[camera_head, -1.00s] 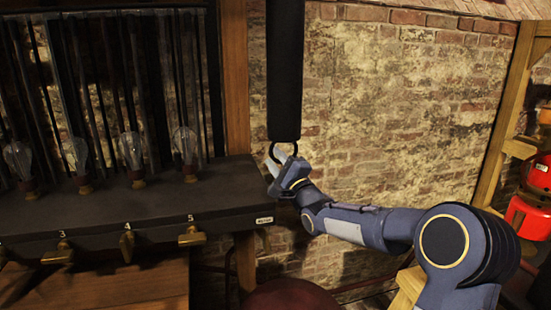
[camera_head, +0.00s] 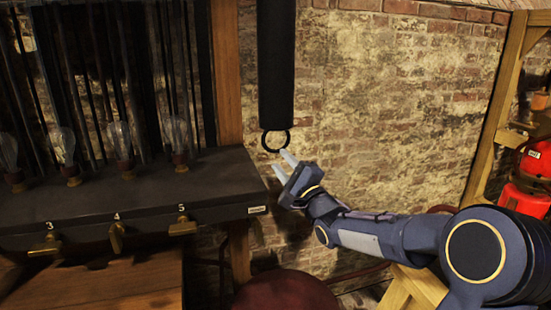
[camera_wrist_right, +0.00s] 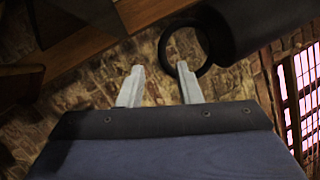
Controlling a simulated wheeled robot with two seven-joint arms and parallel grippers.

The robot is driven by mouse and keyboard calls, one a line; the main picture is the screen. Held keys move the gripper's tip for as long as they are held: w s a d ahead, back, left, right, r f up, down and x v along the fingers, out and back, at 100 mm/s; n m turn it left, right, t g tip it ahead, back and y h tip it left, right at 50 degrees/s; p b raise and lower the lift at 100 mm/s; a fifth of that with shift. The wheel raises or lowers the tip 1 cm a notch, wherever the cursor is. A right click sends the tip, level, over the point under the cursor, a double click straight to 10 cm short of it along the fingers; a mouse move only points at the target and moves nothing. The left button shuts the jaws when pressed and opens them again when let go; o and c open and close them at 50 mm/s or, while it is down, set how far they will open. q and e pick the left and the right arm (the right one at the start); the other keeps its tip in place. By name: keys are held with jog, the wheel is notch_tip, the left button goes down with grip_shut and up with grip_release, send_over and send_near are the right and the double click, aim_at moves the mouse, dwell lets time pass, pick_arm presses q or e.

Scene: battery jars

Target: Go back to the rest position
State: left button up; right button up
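My right gripper (camera_head: 282,165) is open and empty in the head view, just below and right of a dark ring (camera_head: 276,140). The ring hangs at the lower end of a thick black vertical bar (camera_head: 276,65). In the right wrist view my gripper's two pale fingers (camera_wrist_right: 159,86) stand apart with nothing between them. The ring (camera_wrist_right: 186,48) shows beyond the fingertips there, and the fingers are not around it. My left gripper is in neither view.
A dark bench (camera_head: 120,195) with glass bulbs (camera_head: 120,142) and brass levers (camera_head: 117,238) stands at the left. A dark red round top (camera_head: 287,292) is at the bottom. A wooden frame (camera_head: 493,105) and red containers (camera_head: 535,165) are at the right. A brick wall (camera_head: 390,110) is behind.

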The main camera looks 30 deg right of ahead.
jog(key=shift+s+f, duration=0.15)
jog(key=shift+s, duration=0.4)
jog(key=shift+a, duration=0.1)
jog(key=s+a+f+n+g+y+p, duration=0.1)
jog(key=s+a+f+n+g, duration=0.4)
jog(key=s, duration=0.5)
jog(key=s+a+f+n+g+y+p, duration=0.1)
jog(key=s+a+f+n+g+p, duration=0.1)
jog(key=s+a+f+n+g, duration=0.3)
jog(key=s+a+f+n+g+y+p, duration=0.1)
jog(key=s+a+f+n+g, duration=0.4)
jog(key=s+n, duration=0.5)
jog(key=s+a+p, duration=0.1)
jog(key=s, duration=0.6)
jog(key=shift+a+g, duration=0.15)
jog(key=shift+g, duration=0.25)
jog(key=shift+w, duration=0.1)
dwell(0.8)
